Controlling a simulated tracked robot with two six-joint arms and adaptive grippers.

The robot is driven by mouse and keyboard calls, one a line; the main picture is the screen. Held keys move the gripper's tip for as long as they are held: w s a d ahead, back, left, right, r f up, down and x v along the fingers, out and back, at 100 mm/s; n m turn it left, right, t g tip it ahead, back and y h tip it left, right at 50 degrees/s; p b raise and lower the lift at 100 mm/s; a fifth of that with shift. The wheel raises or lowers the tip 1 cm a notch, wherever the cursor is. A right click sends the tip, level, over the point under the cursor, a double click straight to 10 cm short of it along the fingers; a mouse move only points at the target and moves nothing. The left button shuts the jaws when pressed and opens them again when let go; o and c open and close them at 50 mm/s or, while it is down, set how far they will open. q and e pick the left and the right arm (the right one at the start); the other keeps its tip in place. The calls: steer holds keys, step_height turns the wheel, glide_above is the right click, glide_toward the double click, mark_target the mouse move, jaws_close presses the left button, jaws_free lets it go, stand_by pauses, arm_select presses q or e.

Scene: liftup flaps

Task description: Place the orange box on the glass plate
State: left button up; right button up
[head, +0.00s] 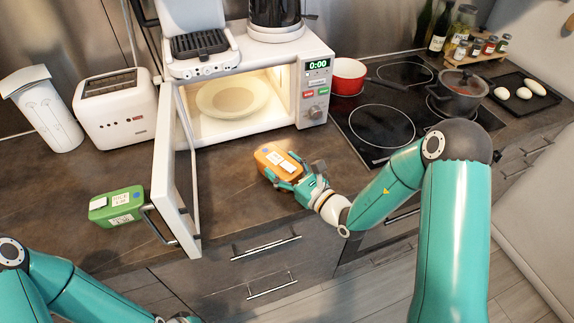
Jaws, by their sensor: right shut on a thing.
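The orange box (279,160) is in front of the microwave, over the brown counter. My right gripper (291,175) is shut on its lower right side; I cannot tell whether the box touches the counter. The glass plate (231,98) lies inside the lit microwave (317,88), whose door (176,160) stands wide open to the left. The plate looks empty. My left arm shows at the lower left, and its gripper (180,318) is mostly cut off by the bottom edge.
A green box (117,206) sits on the counter left of the open door. A toaster (116,110) stands behind it. A grill and a dark kettle (274,12) stand on the microwave. The cooktop (382,125), with a red pot (348,76), is at the right.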

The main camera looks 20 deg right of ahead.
steer(key=o, duration=1.6)
